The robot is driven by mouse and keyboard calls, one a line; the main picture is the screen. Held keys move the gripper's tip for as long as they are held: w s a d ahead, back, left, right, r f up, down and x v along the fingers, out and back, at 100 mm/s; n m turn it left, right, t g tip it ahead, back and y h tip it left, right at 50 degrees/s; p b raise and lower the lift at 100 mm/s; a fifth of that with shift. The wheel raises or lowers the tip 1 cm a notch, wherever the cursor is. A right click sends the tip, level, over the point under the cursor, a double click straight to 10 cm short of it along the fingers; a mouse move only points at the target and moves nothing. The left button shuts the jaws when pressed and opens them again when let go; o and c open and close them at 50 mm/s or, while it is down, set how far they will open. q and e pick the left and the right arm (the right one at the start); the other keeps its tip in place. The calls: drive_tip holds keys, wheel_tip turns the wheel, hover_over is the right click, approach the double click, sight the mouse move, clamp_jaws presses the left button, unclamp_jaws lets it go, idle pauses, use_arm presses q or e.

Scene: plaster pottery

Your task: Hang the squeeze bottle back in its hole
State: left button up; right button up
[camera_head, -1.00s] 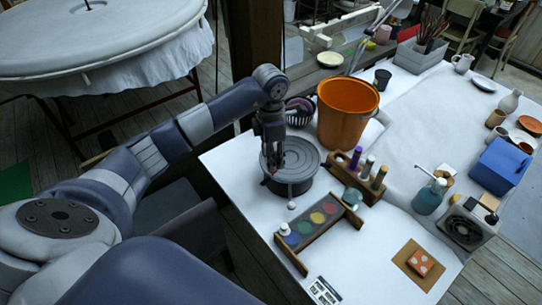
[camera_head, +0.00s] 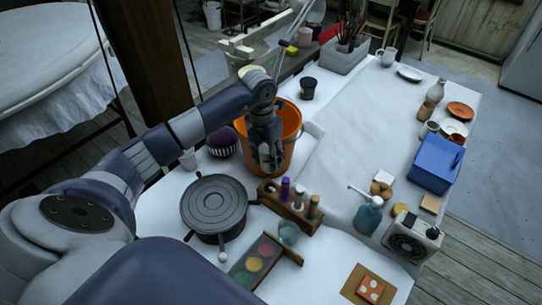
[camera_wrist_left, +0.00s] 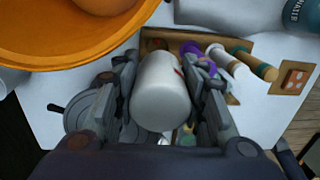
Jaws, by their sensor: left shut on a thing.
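My left gripper (camera_head: 266,158) is in front of the orange bucket and above the left end of the wooden bottle rack (camera_head: 298,217). In the left wrist view my gripper (camera_wrist_left: 160,125) is shut on a whitish squeeze bottle (camera_wrist_left: 160,88), whose rounded end faces the camera. In the head view the fingers mostly hide this bottle. The rack holds several bottles, among them a purple-topped one (camera_head: 285,190). An opening (camera_head: 270,187) shows at the rack's left end, close below the gripper. The rack (camera_wrist_left: 180,36) lies beyond the held bottle in the wrist view.
The orange bucket (camera_head: 291,126) stands right behind the gripper. A dark round turntable (camera_head: 214,204) is left of the rack. A paint palette (camera_head: 253,265) and a teal pump bottle (camera_head: 367,215) stand nearby.

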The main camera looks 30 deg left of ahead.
use_arm(q)
drive_tip(key=shift+s+f+b, duration=0.35)
drive_tip(key=shift+f+b, duration=0.05)
drive_tip(key=shift+f, duration=0.05)
drive_tip(key=shift+f+b, duration=0.4)
drive_tip(key=shift+f, duration=0.25)
drive_tip(key=shift+w+f+b, duration=0.15)
drive_tip(key=shift+f+b, duration=0.15)
drive_tip(key=shift+f, duration=0.35)
use_arm(e)
drive_tip(key=shift+s+f, duration=0.25)
drive_tip(key=shift+f, duration=0.35)
drive_tip(key=shift+s+f, duration=0.2)
drive_tip(key=shift+f, duration=0.4)
use_arm(q)
drive_tip(key=shift+f, duration=0.15)
use_arm(e)
drive_tip(key=shift+d+f, duration=0.1)
drive_tip(key=shift+f, duration=0.05)
use_arm(q)
drive_tip(key=shift+f+b, duration=1.85)
drive_tip(key=shift+f, duration=0.3)
use_arm(e)
drive_tip(key=shift+w+f, duration=0.1)
drive_tip(key=shift+f, duration=1.55)
use_arm(q)
drive_tip(key=shift+f+b, duration=0.35)
drive_tip(key=shift+f, duration=0.05)
use_arm(e)
drive_tip(key=shift+f, duration=0.35)
